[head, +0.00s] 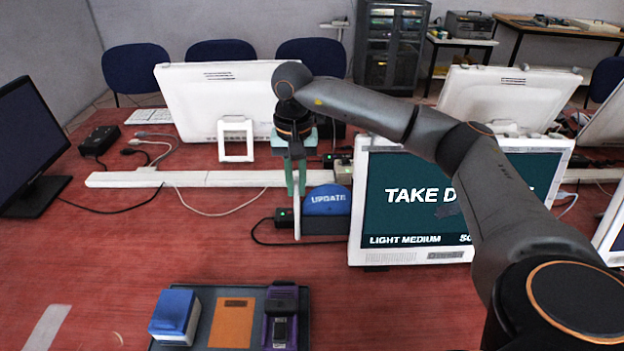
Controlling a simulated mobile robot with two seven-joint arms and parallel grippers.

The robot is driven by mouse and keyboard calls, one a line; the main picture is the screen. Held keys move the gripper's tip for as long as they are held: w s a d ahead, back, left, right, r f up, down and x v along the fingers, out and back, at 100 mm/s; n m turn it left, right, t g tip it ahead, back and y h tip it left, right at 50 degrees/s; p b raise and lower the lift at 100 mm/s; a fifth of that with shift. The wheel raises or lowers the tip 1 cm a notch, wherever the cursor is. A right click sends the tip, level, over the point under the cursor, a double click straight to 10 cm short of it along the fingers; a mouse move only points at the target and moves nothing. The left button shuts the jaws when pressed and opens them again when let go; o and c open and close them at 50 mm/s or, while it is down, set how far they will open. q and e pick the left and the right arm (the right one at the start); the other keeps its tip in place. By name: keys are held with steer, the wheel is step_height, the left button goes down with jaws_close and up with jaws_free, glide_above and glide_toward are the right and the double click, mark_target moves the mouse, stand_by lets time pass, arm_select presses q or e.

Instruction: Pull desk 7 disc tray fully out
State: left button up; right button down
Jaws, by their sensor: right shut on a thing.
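My right gripper (296,184) hangs pointing down over the middle of the desk, left of the screen. Its green fingers are shut on a thin, pale upright rod (297,222), whose lower end stands just left of a blue UPDATE disc (326,200). I cannot tell whether the rod touches the holder. No disc tray can be made out clearly, and no desk number is readable. My left gripper is not in view.
A screen (405,190) reading "TAKE D..." stands right, partly behind my right arm. A black box (284,218) with a green light and cable is near the rod. A white cable duct (220,179) crosses behind. A dark tray (254,344) holds blue, orange and purple items in front.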

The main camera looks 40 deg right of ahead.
steer(key=shift+w+a, duration=0.65)
steer(key=shift+a, duration=0.05)
steer(key=c, duration=0.9)
jaws_free()
step_height(320, 180, up, 13)
steer(key=shift+f+p, duration=0.2)
steer(key=shift+p, duration=0.3)
steer(key=shift+s, duration=0.15)
